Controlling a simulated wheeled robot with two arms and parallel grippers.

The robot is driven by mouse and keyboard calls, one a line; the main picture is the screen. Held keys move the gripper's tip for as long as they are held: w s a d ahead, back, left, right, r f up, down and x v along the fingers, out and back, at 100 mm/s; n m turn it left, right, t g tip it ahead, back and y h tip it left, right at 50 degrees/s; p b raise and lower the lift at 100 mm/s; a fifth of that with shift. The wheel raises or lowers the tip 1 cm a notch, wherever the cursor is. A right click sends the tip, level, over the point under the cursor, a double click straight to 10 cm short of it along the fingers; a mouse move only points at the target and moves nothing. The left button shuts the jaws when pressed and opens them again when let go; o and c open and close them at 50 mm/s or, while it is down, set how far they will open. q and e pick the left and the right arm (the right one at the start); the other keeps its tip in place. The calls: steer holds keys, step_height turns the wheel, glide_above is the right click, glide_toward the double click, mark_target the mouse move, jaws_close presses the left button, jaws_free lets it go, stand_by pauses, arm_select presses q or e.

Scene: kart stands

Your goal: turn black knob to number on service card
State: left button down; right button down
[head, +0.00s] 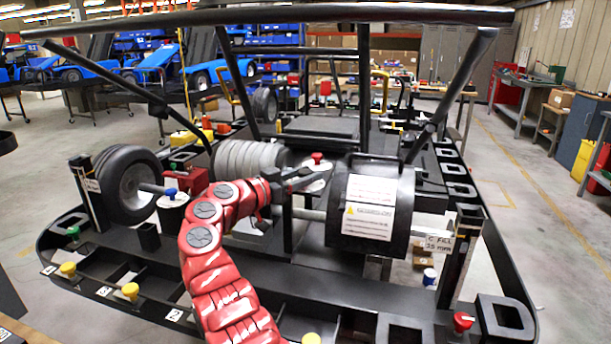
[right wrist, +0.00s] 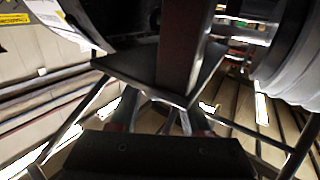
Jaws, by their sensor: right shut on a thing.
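My right gripper (head: 300,181) comes in on the red arm and reaches across the middle of the kart frame, just left of the black drum (head: 405,222). It is shut on a dark part between the drum and the grey ribbed spool (head: 248,157). In the right wrist view, the fingers (right wrist: 163,120) are by a dark plate with a post (right wrist: 185,50). I cannot make out the black knob's shape or pointer. A white disc with a red cap (head: 317,157) is right at the fingers. A white service card (head: 368,207) is on the drum; its print is unreadable. My left gripper is not in view.
Black roll bars (head: 280,17) cross above the arm. A wheel (head: 130,185) and a blue-capped knob (head: 171,193) stand at left. Yellow caps (head: 130,291) line the front rail. Floor at right is clear.

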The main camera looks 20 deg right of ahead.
steer(key=shift+f, duration=0.1)
stand_by(0.4)
steer(key=shift+c, duration=1.8)
jaws_free()
steer(key=v, duration=1.7)
steer(key=shift+a+b, duration=0.15)
steer(key=shift+b, duration=0.3)
steer(key=shift+s, duration=0.1)
steer(key=shift+c, duration=0.3)
